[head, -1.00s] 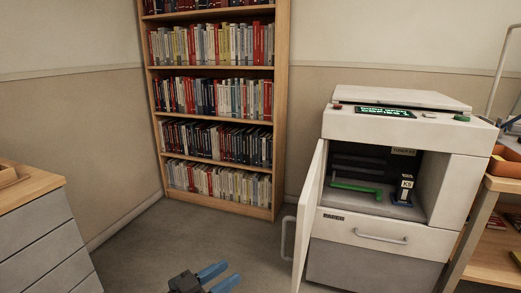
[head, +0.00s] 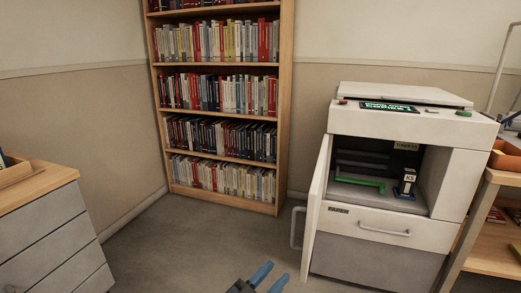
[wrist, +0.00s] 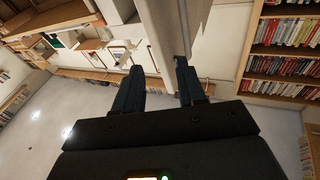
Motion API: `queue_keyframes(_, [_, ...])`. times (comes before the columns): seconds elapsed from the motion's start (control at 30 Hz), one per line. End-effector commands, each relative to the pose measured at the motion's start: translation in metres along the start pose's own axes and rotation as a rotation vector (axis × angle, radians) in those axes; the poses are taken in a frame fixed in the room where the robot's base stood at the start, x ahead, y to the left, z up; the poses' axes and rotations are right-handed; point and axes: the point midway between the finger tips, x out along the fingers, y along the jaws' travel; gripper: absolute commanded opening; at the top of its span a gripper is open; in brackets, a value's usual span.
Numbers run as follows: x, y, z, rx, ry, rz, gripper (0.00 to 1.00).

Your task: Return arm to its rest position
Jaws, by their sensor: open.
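My gripper (head: 262,278) shows at the bottom edge of the head view, with its two blue fingers apart and nothing between them. It is low, in front of the bookshelf and to the left of the copier's open door. In the wrist view my gripper (wrist: 157,88) points out into the room, its dark blue fingers spread and empty. The rest of my arm is out of the head view.
A copier (head: 395,140) stands at the right with its front door (head: 316,210) swung open. A full bookshelf (head: 222,105) stands at the back. A grey drawer cabinet (head: 45,235) is at the left, a wooden table (head: 500,262) at the far right. The floor (head: 190,235) between is clear.

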Motion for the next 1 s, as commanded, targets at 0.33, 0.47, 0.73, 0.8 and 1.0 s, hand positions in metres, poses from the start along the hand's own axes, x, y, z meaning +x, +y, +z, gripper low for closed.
queue_keyframes(0.33, [0.051, 0.124, 0.026, 0.03, 0.174, -0.2, 0.4])
queue_keyframes(0.47, [0.052, 0.172, 0.026, 0.027, 0.205, -0.299, 0.4])
queue_keyframes(0.73, [0.024, 0.263, 0.015, -0.003, 0.192, -0.503, 0.4])
queue_keyframes(0.8, [0.011, 0.285, 0.009, -0.015, 0.173, -0.551, 0.4])
queue_keyframes(1.0, [-0.033, 0.341, -0.013, -0.046, 0.085, -0.671, 0.4])
